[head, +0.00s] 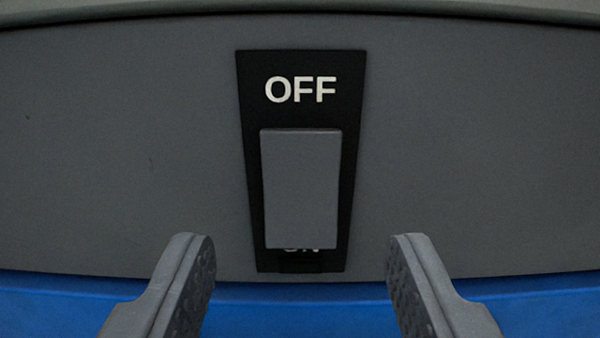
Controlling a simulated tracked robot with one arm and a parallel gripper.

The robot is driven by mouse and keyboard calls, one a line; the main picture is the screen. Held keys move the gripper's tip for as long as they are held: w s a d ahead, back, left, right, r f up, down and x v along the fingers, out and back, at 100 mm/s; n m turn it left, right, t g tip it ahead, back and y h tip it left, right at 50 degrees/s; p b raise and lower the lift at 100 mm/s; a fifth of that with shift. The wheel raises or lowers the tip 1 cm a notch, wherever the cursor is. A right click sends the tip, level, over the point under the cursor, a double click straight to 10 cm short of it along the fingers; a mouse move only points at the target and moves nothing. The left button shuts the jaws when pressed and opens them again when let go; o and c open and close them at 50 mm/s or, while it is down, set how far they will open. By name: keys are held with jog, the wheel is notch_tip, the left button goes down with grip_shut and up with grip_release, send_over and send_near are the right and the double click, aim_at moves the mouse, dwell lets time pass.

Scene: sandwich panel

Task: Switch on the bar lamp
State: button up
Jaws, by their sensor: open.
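A grey rocker switch (301,190) sits in a black plate (301,62) on a dark grey panel. White letters on the plate read OFF above the rocker. Below it, the word ON is mostly covered by the rocker's lower end. My gripper (301,245) is open, with one grey finger low on the left and one low on the right. The fingers are wide apart, one to each side of the switch plate, and nothing is between them in their grip. I cannot tell how far the fingertips are from the panel. No lamp is visible.
The dark grey panel (120,130) spans the whole width and is bare around the switch. A pale grey-green edge (300,8) runs along the top. A blue surface (300,310) lies along the bottom, behind my fingers.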

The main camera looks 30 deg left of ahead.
aim_at(301, 207)
jog(key=shift+b+x, duration=0.3)
jog(key=shift+x, duration=1.2)
jog(key=c, duration=1)
